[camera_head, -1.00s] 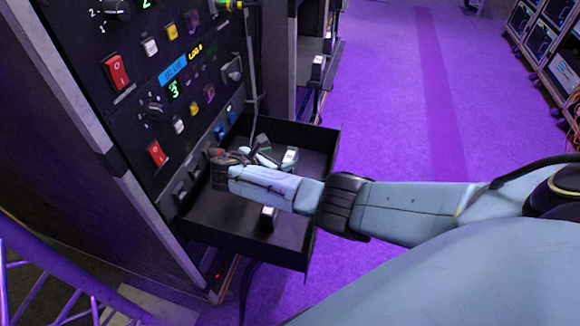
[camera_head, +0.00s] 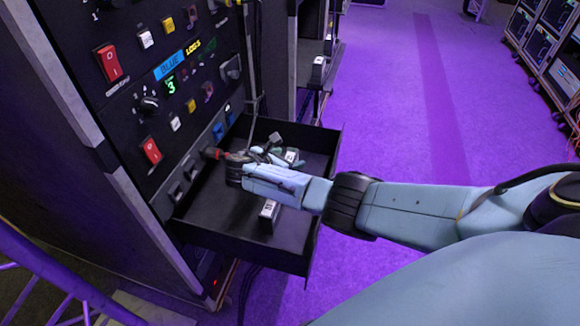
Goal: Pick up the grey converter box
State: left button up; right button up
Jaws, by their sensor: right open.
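One box (camera_head: 268,212) with a pale label stands near the drawer's front, on the near side of my right arm. Another small box (camera_head: 291,156) with a white label lies farther back, beside my gripper fingers. I cannot tell by colour which one is the grey converter box. My right gripper (camera_head: 266,150) is open over the back part of the drawer, partly hidden by its own wrist. My left gripper is out of view.
The rack's control panel (camera_head: 175,88) with switches and knobs rises left of the drawer. A cable (camera_head: 249,60) hangs down the rack edge behind the drawer. Purple floor (camera_head: 390,110) is clear to the right. A purple truss (camera_head: 55,275) stands at lower left.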

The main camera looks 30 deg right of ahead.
grip_shut()
dwell(0.3)
jog(key=shift+r, duration=0.15)
